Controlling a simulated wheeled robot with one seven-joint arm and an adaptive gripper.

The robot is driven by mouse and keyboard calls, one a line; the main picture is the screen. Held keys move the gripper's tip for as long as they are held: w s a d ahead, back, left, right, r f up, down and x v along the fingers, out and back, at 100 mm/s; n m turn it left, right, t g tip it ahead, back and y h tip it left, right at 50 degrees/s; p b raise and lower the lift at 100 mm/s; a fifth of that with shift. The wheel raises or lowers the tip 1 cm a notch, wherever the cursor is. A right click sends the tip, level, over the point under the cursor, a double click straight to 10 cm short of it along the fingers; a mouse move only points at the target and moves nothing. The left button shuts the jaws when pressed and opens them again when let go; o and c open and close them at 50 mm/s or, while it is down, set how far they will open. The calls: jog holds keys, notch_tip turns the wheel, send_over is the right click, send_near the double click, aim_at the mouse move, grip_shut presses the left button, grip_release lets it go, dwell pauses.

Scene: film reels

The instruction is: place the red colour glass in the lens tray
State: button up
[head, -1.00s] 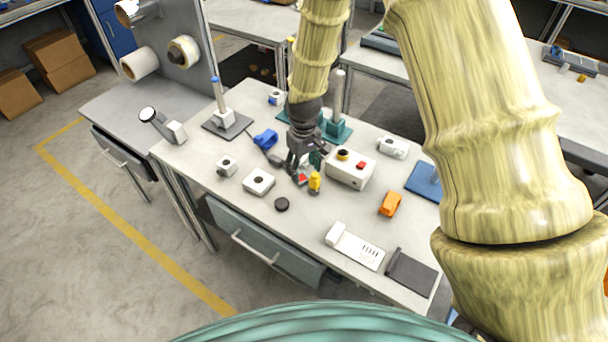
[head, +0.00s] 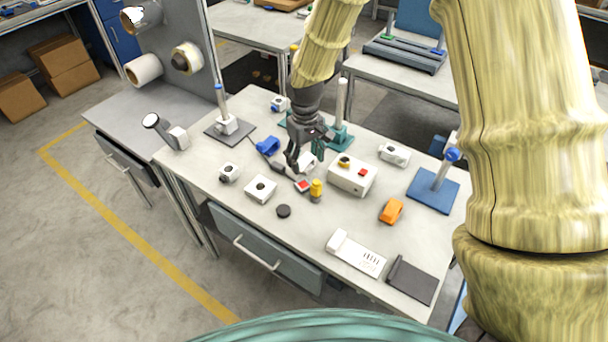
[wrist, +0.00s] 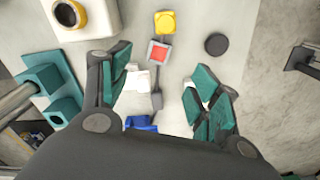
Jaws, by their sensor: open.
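The red colour glass (head: 303,185) is a small red square in a grey frame with a dark stem, lying on the workbench. In the wrist view the red glass (wrist: 159,53) lies ahead of my gripper, around the line between the two fingers. My gripper (head: 305,165) is open and empty, above the bench just behind the glass; its spread teal-padded fingers also show in the wrist view (wrist: 160,75). A white slotted plate (head: 357,257) and a dark flat piece (head: 411,279) lie at the front right; I cannot tell which thing is the lens tray.
A yellow-topped piece (head: 316,190) stands right beside the glass. A white box with knobs (head: 352,175) is to the right, a black disc (head: 283,211) in front, a white block (head: 261,189) and a blue piece (head: 268,146) to the left. The front middle is mostly clear.

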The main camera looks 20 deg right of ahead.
jog(key=p, duration=0.3)
send_over(303, 184)
jog(key=shift+s+d+f, duration=0.1)
jog(key=shift+s+f, duration=0.05)
jog(key=shift+f, duration=1.4)
jog(key=shift+s+f, duration=0.1)
jog(key=shift+f, duration=1.4)
jog(key=shift+w+f+p, duration=0.15)
jog(key=shift+f+p, duration=0.65)
jog(key=shift+f, duration=0.5)
jog(key=shift+f+p, duration=0.45)
jog(key=shift+f, duration=0.9)
jog(key=c, duration=1.1)
jog(key=shift+o, duration=0.2)
jog(key=shift+w+r, duration=0.1)
